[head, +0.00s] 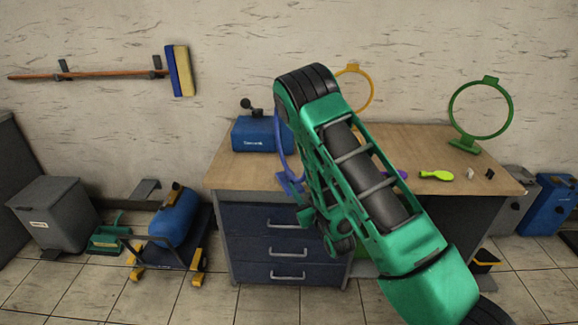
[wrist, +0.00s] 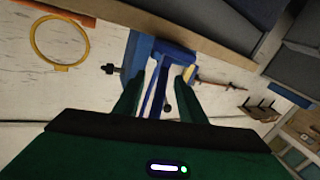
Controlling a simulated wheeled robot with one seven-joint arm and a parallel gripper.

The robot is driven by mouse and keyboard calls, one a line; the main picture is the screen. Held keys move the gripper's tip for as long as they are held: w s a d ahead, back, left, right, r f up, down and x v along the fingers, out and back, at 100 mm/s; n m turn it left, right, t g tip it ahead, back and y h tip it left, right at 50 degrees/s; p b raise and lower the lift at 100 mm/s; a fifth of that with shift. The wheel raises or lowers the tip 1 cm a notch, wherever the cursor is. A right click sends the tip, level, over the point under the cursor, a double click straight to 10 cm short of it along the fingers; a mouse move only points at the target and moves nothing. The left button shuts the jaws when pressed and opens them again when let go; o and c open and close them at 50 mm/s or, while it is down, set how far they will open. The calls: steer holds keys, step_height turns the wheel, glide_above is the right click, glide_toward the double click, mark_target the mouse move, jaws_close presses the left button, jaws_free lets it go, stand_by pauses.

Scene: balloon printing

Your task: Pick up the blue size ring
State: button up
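The blue size ring (head: 279,130) stands upright on a blue base (head: 289,184) at the left front of the table, partly hidden behind my arm in the head view. In the wrist view the blue ring (wrist: 160,92) appears nearly edge-on between the two dark green fingers of my gripper (wrist: 166,76), with its blue base (wrist: 170,52) just beyond the fingertips. The fingers are apart, with visible gaps beside the ring, and I cannot tell whether either one touches it. My arm hides most of the gripper in the head view.
The wooden table (head: 421,144) also bears a blue box-shaped machine (head: 258,135), a yellow ring (head: 371,88), a green ring (head: 511,103) and a lime green tool (head: 437,175). Drawers (head: 285,224) are below.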

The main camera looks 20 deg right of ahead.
mark_target(292, 174)
steer(key=shift+w+a+f, duration=0.1)
steer(key=shift+w+a, duration=0.1)
steer(key=shift+w, duration=0.95)
steer(key=shift+w+a+r, duration=0.1)
steer(key=shift+w+a, duration=0.15)
steer(key=shift+w, duration=0.85)
steer(key=shift+w+a+f, duration=0.1)
steer(key=shift+w+a, duration=0.1)
steer(key=shift+w, duration=0.95)
jaws_close()
